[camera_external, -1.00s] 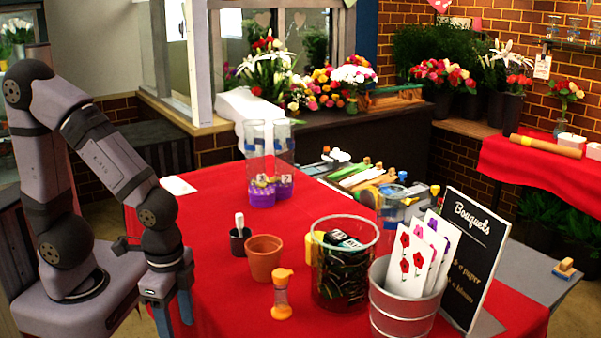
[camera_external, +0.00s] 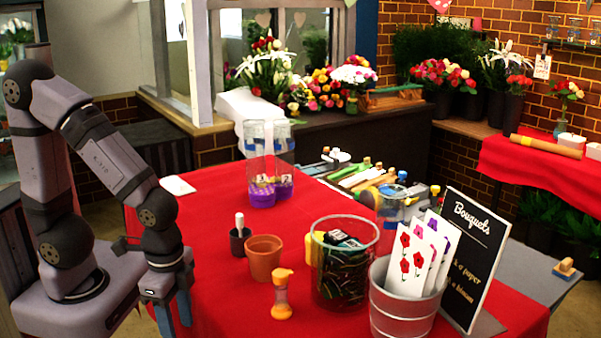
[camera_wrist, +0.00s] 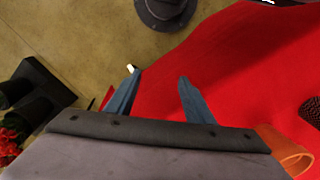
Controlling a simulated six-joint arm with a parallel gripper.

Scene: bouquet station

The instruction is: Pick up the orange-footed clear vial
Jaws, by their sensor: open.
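The orange-footed clear vial (camera_external: 282,294) stands upright on the red-covered table in the external view. It has an orange cap and foot with a clear middle. My gripper (camera_external: 175,325) is to its left, near the table's left edge, pointing down, open and empty. In the wrist view my gripper's blue fingers (camera_wrist: 157,88) are spread apart with floor and red cloth beyond them. The vial does not show in the wrist view.
Red cloth (camera_external: 225,315) is clear between gripper and vial.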

